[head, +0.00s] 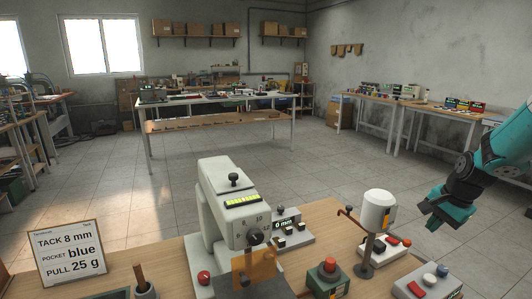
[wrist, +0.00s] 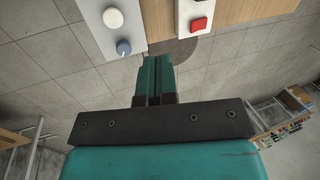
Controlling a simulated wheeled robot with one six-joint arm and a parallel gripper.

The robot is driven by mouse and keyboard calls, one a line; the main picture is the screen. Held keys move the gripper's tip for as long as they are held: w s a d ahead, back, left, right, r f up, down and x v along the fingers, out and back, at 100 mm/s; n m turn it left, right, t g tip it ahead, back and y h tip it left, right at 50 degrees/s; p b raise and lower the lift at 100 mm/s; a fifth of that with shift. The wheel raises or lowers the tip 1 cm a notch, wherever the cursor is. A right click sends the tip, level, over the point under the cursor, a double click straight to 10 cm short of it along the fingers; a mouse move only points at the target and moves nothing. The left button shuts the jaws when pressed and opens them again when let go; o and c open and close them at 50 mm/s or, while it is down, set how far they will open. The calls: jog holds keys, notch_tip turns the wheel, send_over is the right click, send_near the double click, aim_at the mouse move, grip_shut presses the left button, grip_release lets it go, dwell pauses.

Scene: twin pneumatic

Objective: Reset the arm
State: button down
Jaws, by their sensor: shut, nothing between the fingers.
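My arm reaches in from the right edge of the head view, above the right part of the bench. My gripper (head: 432,222) is teal, points down and left, and is clear of everything. In the wrist view my gripper (wrist: 155,62) shows its two teal fingers pressed together, with nothing between them. Beyond the fingertips lie a pale box with a white knob and a blue knob (wrist: 117,30) and a pale box with a red button (wrist: 198,24).
On the wooden bench (head: 325,215) stand a white machine (head: 222,205), a card reading "TACK 8 mm, POCKET blue, PULL 25 g" (head: 70,256), a white cylinder on a post (head: 379,212), a red-button box (head: 328,278) and a control box (head: 428,284). The floor behind is open.

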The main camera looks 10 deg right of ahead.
jog(key=s+a+r+n+y, duration=0.1)
jog(key=s+a+r+n, duration=0.15)
jog(key=a, duration=0.45)
jog(key=s+a+r+n, duration=0.1)
jog(key=a+r+n, duration=0.3)
jog(key=a, duration=0.4)
jog(key=s+a+r+n+y, duration=0.1)
jog(key=s+a+r+n, duration=0.15)
jog(key=a, duration=0.45)
jog(key=s+a+r+n+g, duration=0.1)
jog(key=s+a+r+n, duration=0.1)
jog(key=s+a+n, duration=0.4)
jog(key=s+a+r+n+g+y, duration=0.1)
jog(key=s+a+n, duration=0.5)
jog(key=s, duration=0.7)
jog(key=shift+a+r+g, duration=0.5)
jog(key=shift+a+r, duration=0.05)
jog(key=shift+a, duration=0.65)
